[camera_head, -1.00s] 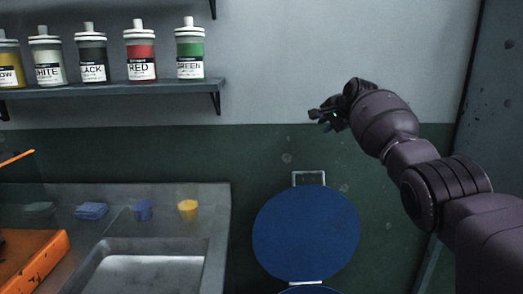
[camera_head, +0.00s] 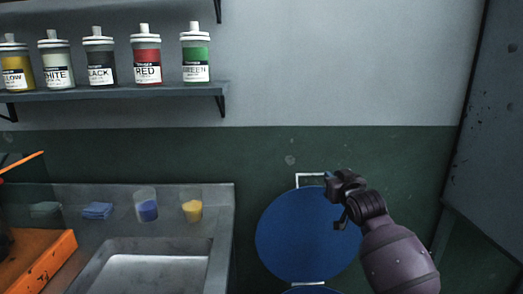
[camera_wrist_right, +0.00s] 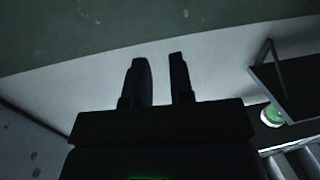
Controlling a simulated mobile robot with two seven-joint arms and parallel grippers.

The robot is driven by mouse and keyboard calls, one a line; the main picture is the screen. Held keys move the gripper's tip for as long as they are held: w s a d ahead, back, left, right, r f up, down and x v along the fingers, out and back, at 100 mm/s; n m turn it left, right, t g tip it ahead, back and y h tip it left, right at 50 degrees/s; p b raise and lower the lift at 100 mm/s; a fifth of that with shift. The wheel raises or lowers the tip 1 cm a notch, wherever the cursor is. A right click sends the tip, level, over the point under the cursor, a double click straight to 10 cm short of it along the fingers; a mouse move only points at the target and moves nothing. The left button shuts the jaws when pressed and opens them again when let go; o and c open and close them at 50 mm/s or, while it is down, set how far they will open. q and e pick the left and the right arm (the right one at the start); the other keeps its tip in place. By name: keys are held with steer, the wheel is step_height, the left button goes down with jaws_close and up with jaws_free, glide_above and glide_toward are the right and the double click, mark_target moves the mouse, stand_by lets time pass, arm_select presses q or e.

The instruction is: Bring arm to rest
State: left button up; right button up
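My right arm comes in from the lower right in the head view. Its right gripper (camera_head: 338,203) appears in front of the upper right part of a round blue lid (camera_head: 297,238); I cannot tell how far apart they are. In the right wrist view the two dark fingers of this gripper (camera_wrist_right: 158,60) stand apart with nothing between them, so it is open and empty. My left gripper cannot be made out in either view.
A shelf (camera_head: 120,95) on the wall holds several paint bottles, including a green one (camera_head: 195,55). Below left is a counter with a sink (camera_head: 150,272), a yellow cup (camera_head: 192,208), a blue-filled cup (camera_head: 146,206), sponges and an orange tray (camera_head: 45,265). A grey panel (camera_head: 495,130) stands at right.

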steer(key=s+d+f+g+h, duration=0.1)
steer(key=s+d+f+g, duration=0.1)
steer(key=s+f, duration=0.9)
steer(key=s+d+f+g+h+p, duration=0.1)
steer(key=s+f, duration=1)
steer(key=s, duration=1.1)
steer(key=s+d+f+m+g+h, duration=0.1)
steer(key=s+d+f+g, duration=0.2)
steer(key=s+f, duration=0.8)
steer(key=s+d, duration=0.1)
steer(key=s, duration=0.4)
steer(key=shift+s+f, duration=0.15)
steer(key=shift+s, duration=0.25)
